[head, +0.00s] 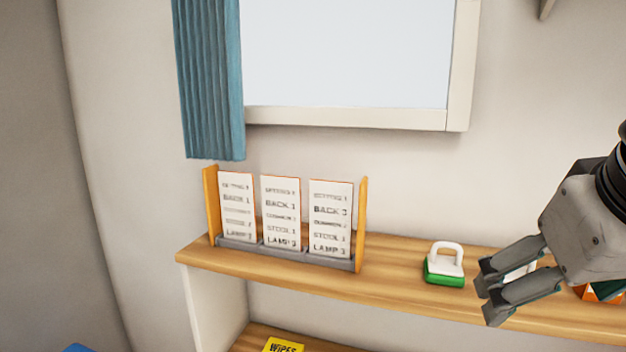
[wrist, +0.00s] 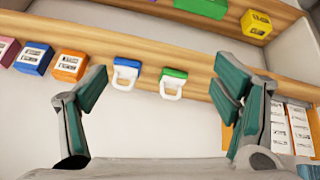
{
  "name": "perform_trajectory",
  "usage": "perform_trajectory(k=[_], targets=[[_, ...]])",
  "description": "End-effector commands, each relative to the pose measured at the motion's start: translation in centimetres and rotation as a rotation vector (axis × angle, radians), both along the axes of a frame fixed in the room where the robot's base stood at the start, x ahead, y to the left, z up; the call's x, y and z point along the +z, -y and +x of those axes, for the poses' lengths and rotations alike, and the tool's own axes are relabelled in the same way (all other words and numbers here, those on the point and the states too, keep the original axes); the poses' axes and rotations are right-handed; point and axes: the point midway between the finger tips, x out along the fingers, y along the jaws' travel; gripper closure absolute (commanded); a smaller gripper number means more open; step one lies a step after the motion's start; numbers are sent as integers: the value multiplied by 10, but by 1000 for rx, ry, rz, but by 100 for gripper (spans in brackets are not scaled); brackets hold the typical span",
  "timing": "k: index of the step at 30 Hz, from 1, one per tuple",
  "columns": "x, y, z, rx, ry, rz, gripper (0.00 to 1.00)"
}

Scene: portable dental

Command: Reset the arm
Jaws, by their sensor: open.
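My gripper (head: 492,291) is at the right of the head view, in front of the wooden shelf (head: 400,275). Its two fingers point left. In the wrist view my gripper (wrist: 160,92) has its fingers spread wide, with nothing held between them. A green block with a white handle (head: 444,265) stands on the shelf, just left of the fingertips in the head view. It also shows in the wrist view (wrist: 173,84), beside a blue block with a white handle (wrist: 125,74). Both are apart from the fingers.
A card rack (head: 285,252) with three printed cards stands at the shelf's left end. An orange box (wrist: 69,65) and other labelled boxes stand along the shelf. A yellow wipes box (head: 283,345) sits on a lower shelf. A blue curtain (head: 210,80) hangs beside the window (head: 345,55).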

Motion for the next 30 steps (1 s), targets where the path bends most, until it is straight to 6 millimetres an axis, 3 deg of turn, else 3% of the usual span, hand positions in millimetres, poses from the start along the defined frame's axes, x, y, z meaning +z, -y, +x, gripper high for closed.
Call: perform_trajectory(k=[1,3,11,12,20,30], targets=[[-27,-3,-13,11,-74,24,18],[-58,-7,-32,25,-167,56,18],[-143,-25,-103,77,-464,164,18],[-128,-24,-100,76,-441,159,18],[-77,-23,-96,83,-365,152,18],[5,-23,-98,98,-241,142,18]])
